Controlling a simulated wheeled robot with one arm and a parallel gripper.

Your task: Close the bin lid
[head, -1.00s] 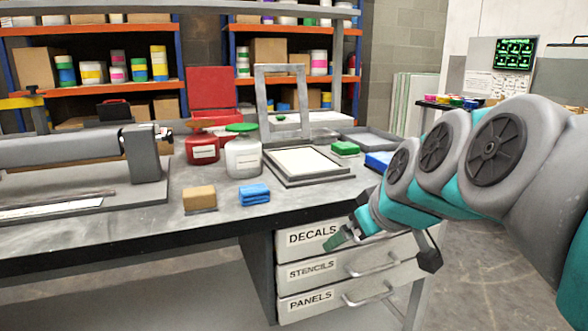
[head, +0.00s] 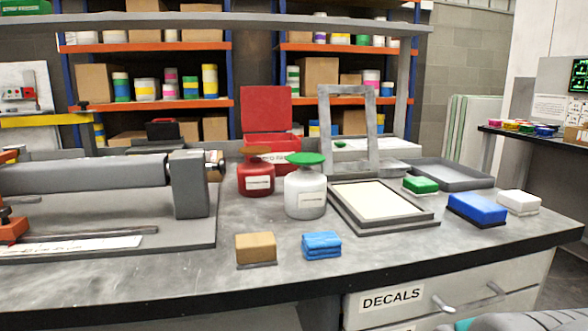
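A red bin (head: 289,143) stands at the back of the workbench, behind the bottles. Its red lid (head: 266,109) stands upright, so the bin is open. A partly readable label is on its front. The red bottle and the white bottle hide the lower part of the bin. My gripper is not in view; only a bit of my arm shows at the bottom right edge.
A red bottle (head: 256,179) and a white bottle with a green top (head: 305,194) stand in front of the bin. An upright grey frame (head: 326,120) stands to its right. A roller machine (head: 189,184) is at left.

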